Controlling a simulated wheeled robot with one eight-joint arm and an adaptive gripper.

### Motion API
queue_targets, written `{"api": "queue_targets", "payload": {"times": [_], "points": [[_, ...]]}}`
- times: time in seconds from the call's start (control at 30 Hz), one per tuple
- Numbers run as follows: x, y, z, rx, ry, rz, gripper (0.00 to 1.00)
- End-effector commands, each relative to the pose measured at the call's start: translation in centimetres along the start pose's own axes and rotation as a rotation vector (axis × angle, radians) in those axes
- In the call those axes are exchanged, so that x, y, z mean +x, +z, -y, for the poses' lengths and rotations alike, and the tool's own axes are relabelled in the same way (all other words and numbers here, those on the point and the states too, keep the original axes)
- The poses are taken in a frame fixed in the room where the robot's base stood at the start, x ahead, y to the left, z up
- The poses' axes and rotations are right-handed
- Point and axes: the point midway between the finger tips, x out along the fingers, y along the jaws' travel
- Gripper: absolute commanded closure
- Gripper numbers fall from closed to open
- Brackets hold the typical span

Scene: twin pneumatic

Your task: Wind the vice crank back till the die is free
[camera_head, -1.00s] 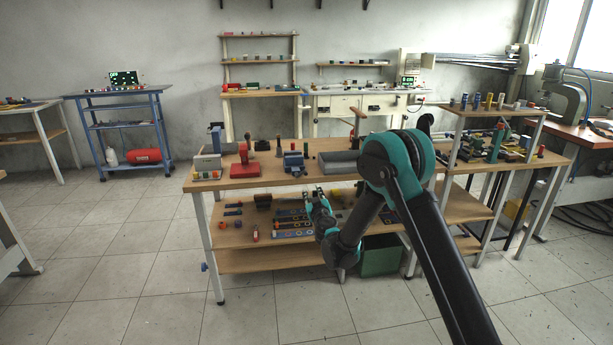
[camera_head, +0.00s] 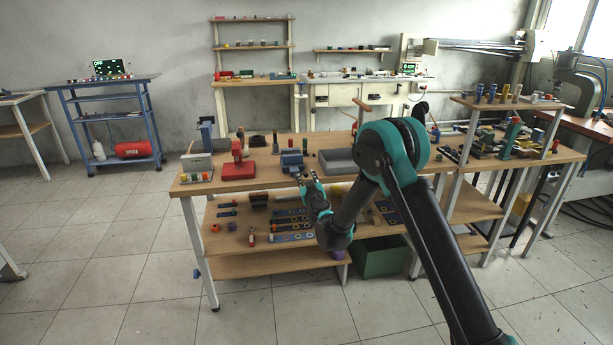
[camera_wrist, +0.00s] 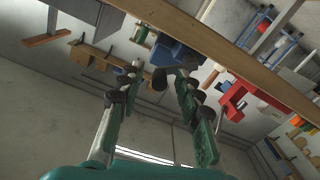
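The blue vice (camera_head: 292,160) stands on the upper bench top near its front edge. It also shows in the wrist view (camera_wrist: 176,50), beyond the fingertips. A dark crank-like part (camera_wrist: 160,78) sticks out from it and appears between the fingertips there; I cannot tell whether they touch it. My gripper (camera_head: 308,177) is in front of the bench edge, just below the vice. Its two fingers (camera_wrist: 158,82) are spread apart, with nothing clearly held. The die in the vice is too small to make out.
A red press (camera_head: 238,168) stands left of the vice, and a grey tray (camera_head: 340,168) right of it. The bench's front edge (camera_wrist: 225,50) crosses close to my fingers. The floor in front is clear.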

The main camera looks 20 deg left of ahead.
Motion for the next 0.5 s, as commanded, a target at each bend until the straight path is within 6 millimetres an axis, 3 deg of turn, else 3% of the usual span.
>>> {"api": "queue_targets", "payload": {"times": [0.17, 0.43, 0.5], "points": [[0.0, 0.0, 0.01, 0.0, 0.0, 0.0, 0.65], [-0.01, 0.0, 0.01, 0.0, 0.0, 0.0, 0.98], [-0.01, 0.0, 0.01, 0.0, 0.0, 0.0, 1.0]]}}
